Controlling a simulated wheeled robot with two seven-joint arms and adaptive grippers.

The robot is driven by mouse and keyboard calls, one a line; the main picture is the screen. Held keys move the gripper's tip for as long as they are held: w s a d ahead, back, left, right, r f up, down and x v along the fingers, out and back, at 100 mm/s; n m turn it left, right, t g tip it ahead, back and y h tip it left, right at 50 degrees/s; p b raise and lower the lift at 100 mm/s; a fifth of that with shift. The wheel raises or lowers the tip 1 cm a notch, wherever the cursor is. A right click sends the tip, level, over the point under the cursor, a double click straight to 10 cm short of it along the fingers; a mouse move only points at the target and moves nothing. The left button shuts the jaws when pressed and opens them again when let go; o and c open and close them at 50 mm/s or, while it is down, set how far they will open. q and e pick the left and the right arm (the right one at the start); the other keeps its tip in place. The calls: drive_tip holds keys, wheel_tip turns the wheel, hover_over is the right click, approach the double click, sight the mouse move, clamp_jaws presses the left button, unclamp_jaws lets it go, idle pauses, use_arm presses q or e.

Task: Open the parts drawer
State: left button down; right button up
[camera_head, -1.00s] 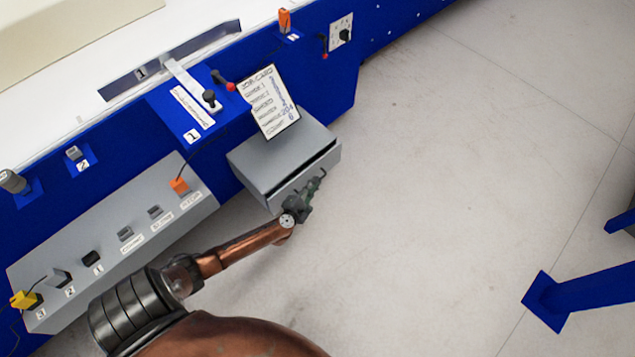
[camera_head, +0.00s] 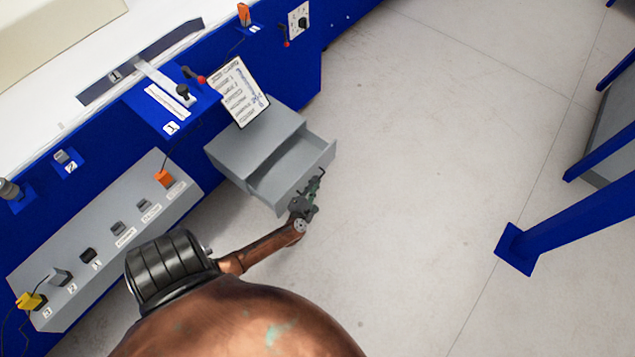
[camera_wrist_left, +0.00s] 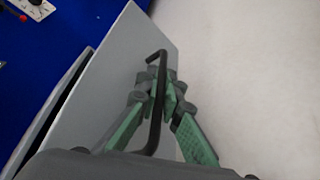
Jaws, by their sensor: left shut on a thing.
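The grey parts drawer (camera_head: 290,172) sticks part way out of its grey housing (camera_head: 258,138), which is mounted on the blue bench side. The drawer's inside shows and looks empty. My left gripper (camera_head: 314,186) is at the drawer's front. In the left wrist view the drawer front (camera_wrist_left: 125,75) fills the left-middle, with a black bar handle (camera_wrist_left: 157,100) on it. The green fingers of my left gripper (camera_wrist_left: 165,98) are shut around this handle. My right gripper is not in view.
A written sheet (camera_head: 240,92) lies on the housing top. A grey panel with switches (camera_head: 105,240) runs along the bench at left. A blue stand foot (camera_head: 517,248) is at right. The floor (camera_head: 420,170) in front of the drawer is clear.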

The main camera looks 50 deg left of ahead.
use_arm(q)
drive_tip(key=c, duration=2.4)
unclamp_jaws()
drive_tip(key=shift+s, duration=0.1)
drive_tip(key=v, duration=1.2)
